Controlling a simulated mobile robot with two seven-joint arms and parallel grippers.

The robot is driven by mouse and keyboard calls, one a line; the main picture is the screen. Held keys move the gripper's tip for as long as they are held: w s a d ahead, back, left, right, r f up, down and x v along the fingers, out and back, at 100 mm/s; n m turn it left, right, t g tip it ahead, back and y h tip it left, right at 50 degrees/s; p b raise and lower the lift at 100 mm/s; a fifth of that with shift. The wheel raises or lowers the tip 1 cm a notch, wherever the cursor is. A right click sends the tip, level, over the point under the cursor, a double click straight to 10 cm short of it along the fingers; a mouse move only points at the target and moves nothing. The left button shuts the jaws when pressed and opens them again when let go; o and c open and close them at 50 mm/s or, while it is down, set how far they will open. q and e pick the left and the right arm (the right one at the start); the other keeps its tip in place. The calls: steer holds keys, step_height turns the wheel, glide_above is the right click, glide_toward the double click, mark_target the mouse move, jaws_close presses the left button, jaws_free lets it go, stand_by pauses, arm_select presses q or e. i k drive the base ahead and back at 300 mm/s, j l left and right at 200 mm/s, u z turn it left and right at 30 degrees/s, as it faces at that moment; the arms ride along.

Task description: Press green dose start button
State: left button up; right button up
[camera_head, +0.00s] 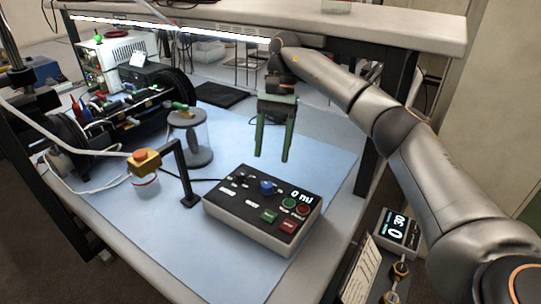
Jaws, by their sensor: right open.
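The labels are too small to read, so I cannot tell which green one is dose start. My right gripper (272,157) points down with its green fingers apart and empty, appearing above the box's far side. My left gripper is not in view.
An overhead shelf (400,27) spans the back. The blue mat (215,270) in front is clear.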

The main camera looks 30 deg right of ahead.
mark_target(269, 217)
steer(key=k+j, duration=0.8)
